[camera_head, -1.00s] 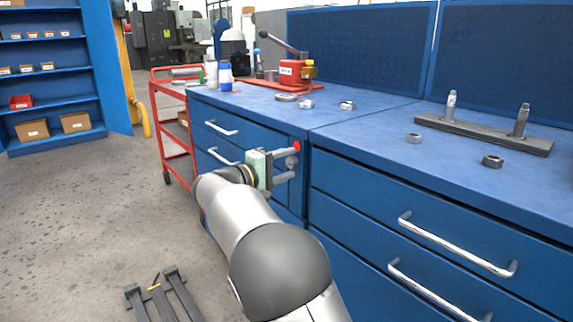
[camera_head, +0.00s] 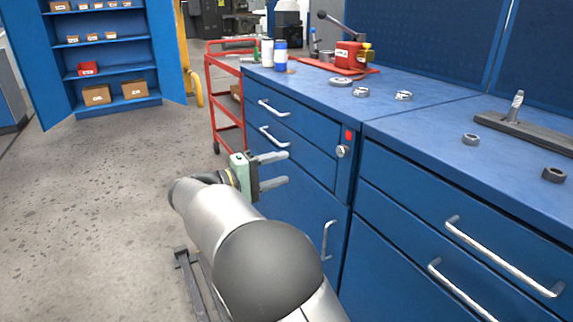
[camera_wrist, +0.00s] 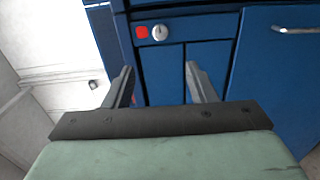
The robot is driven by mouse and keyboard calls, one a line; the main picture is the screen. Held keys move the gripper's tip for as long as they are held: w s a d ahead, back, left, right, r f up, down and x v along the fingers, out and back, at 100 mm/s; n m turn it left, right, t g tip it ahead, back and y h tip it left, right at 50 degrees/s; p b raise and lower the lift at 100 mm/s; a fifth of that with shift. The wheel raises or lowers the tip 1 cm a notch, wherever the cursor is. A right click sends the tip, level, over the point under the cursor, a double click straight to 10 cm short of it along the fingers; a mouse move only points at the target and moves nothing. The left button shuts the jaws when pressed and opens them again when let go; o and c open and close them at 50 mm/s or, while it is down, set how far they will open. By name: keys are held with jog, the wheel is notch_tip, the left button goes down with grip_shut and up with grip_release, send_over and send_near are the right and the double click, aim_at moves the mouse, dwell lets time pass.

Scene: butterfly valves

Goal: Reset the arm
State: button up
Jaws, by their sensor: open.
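My gripper (camera_head: 287,168) is open and empty. In the head view its two grey fingers point right, in front of the blue workbench drawers (camera_head: 300,150). In the wrist view the gripper (camera_wrist: 160,85) shows both fingers spread apart, with blue cabinet fronts beyond them. A round silver lock (camera_wrist: 160,33) with a red square beside it sits just above the gap between the fingers. The same lock (camera_head: 342,151) shows right of the gripper in the head view. I cannot tell the exact gap between the fingertips and the cabinet.
Metal rings (camera_head: 361,92) and nuts (camera_head: 554,175) lie on the bench top (camera_head: 430,120). A dark bar with an upright stud (camera_head: 515,107) is at right. A red cart (camera_head: 226,105) stands behind. Drawer handles (camera_head: 500,255) stick out. The floor (camera_head: 100,200) at left is open.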

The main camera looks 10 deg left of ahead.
jog(key=s+d+r+m+g+y+p, duration=0.1)
jog(key=s+d+r+g+p, duration=0.2)
jog(key=d+p, duration=0.4)
jog(key=s+d+r+m+g+y+p, duration=0.1)
jog(key=s+d+r+g+y+p, duration=0.2)
jog(key=d, duration=0.7)
jog(key=s+d+r+g+p, duration=0.2)
jog(key=d+r+g+p, duration=0.15)
jog(key=d+p, duration=0.4)
jog(key=s+d+r+m+y+p, duration=0.2)
jog(key=s+y+p, duration=0.1)
jog(key=s+p, duration=0.2)
jog(key=s+d+r+m+g+y+p, duration=0.1)
jog(key=s+d+r+m+y+p, duration=0.1)
jog(key=s+p, duration=0.3)
jog(key=s+d+r+m+g+y+p, duration=0.1)
jog(key=s+r+y+p, duration=0.3)
jog(key=s, duration=0.8)
jog(key=shift+d+m+p, duration=0.5)
jog(key=shift+d+p, duration=0.25)
jog(key=shift+p, duration=0.35)
